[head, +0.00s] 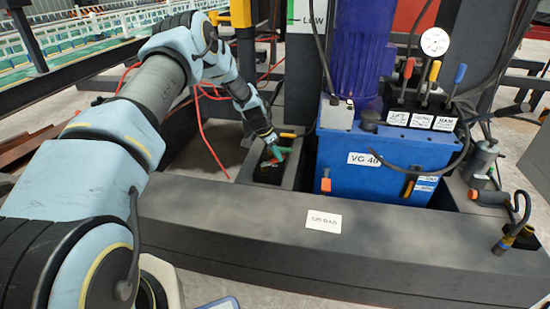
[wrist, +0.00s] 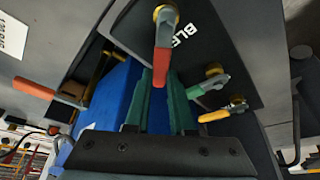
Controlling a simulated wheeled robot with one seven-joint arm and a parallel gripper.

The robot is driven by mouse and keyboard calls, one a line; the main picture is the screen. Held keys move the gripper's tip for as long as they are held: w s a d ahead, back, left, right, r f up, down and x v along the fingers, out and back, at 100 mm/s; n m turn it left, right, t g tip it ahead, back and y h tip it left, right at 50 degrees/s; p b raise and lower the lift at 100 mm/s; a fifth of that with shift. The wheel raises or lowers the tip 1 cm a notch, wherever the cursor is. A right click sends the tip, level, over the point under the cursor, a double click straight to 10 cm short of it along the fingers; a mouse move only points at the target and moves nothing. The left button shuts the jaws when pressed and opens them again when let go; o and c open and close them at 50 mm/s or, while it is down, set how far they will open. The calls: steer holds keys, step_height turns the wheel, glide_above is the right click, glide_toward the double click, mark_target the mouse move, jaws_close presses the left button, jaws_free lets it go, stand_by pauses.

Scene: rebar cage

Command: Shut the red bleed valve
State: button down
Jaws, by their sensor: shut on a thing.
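The red bleed valve shows in the wrist view as a red lever (wrist: 163,62) hanging from a brass pivot at the top, beside white lettering that reads "BLE" before being cut off. My gripper (wrist: 161,88) has green fingers, and they are shut on the lower end of the red lever. In the head view my gripper (head: 275,154) reaches down into the dark recess left of the blue tank. The valve is too small and covered to make out there.
A green lever (wrist: 208,86) and a yellow lever (wrist: 222,114) sit close to the right of my fingers. The blue tank (head: 385,160) stands right of my gripper, with an orange-handled lever (head: 326,184) on its front. A dark beam (head: 230,218) runs across the front.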

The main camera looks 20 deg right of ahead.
steer(key=m, duration=0.1)
steer(key=s+m+g+b, duration=0.1)
steer(key=m, duration=0.1)
steer(key=shift+s+a+f+m, duration=0.1)
steer(key=shift+s+m, duration=0.2)
steer(key=shift+s+a+m+g+y+b, duration=0.25)
steer(key=shift+s+m+g+b, duration=0.25)
steer(key=shift+m, duration=0.65)
steer(key=shift+s+a+m+g+y+b, duration=0.25)
steer(key=shift+s+m+g+b, duration=0.2)
steer(key=shift+m, duration=0.7)
steer(key=shift+s, duration=0.1)
steer(key=c, duration=0.8)
jaws_free()
steer(key=shift+o, duration=0.2)
steer(key=p+v, duration=0.2)
steer(key=v, duration=0.9)
steer(key=shift+d, duration=0.1)
